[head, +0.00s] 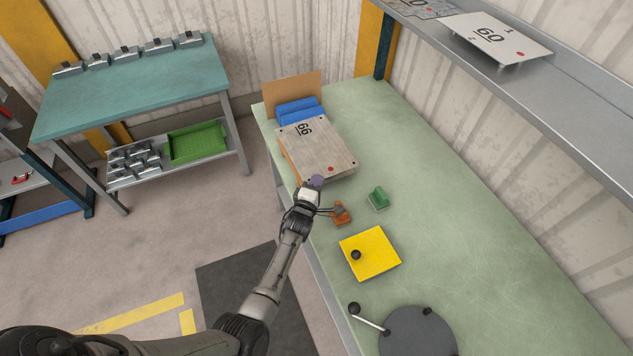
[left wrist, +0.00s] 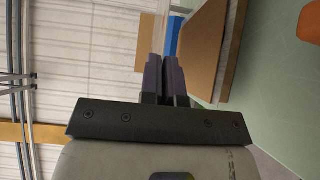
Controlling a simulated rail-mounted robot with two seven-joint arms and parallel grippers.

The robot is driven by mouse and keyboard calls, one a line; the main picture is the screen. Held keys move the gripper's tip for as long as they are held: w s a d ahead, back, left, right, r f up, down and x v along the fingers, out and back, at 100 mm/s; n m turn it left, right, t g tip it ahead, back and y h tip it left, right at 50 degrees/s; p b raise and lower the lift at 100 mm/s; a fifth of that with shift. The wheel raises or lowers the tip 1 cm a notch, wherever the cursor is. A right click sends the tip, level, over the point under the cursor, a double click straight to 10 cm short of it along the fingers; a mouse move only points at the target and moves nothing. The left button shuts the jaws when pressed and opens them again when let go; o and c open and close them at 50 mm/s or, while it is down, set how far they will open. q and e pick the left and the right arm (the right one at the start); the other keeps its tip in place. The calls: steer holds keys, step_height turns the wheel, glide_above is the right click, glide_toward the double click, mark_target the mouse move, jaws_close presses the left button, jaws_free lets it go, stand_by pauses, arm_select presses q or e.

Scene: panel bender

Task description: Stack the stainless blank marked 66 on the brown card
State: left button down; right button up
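The stainless blank marked 66 (head: 322,140), a grey plate with a red dot, lies flat over a brown block or card (head: 291,160) on the green bench; only the brown edge shows. I cannot tell whether they touch. The brown side also shows in the left wrist view (left wrist: 212,50). My left gripper (head: 316,182) is at the blank's near edge. My right gripper is not in view.
A brown upright board (head: 292,94) and blue blocks (head: 299,110) stand behind the blank. An orange piece (head: 342,213), a green piece (head: 378,199) and a yellow square with a knob (head: 375,250) lie nearer. A shelf plate (head: 497,39) is at upper right. The bench's right side is clear.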

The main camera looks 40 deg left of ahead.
arm_select(q)
step_height(320, 180, down, 5)
steer(key=b, duration=0.5)
steer(key=shift+f, duration=0.2)
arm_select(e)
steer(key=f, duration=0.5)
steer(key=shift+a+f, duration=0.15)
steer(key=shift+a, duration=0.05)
arm_select(q)
steer(key=shift+f+b, duration=0.85)
steer(key=shift+f, duration=0.25)
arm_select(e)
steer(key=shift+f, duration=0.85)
arm_select(q)
steer(key=shift+f, duration=0.3)
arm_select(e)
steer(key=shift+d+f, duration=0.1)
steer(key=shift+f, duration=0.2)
arm_select(q)
steer(key=c, duration=1.3)
jaws_free()
steer(key=shift+o, duration=0.2)
steer(key=shift+f, duration=0.15)
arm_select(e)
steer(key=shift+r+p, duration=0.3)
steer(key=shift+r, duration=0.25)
arm_select(q)
steer(key=v, duration=1.3)
steer(key=shift+s+d, duration=0.15)
steer(key=shift+s, duration=0.2)
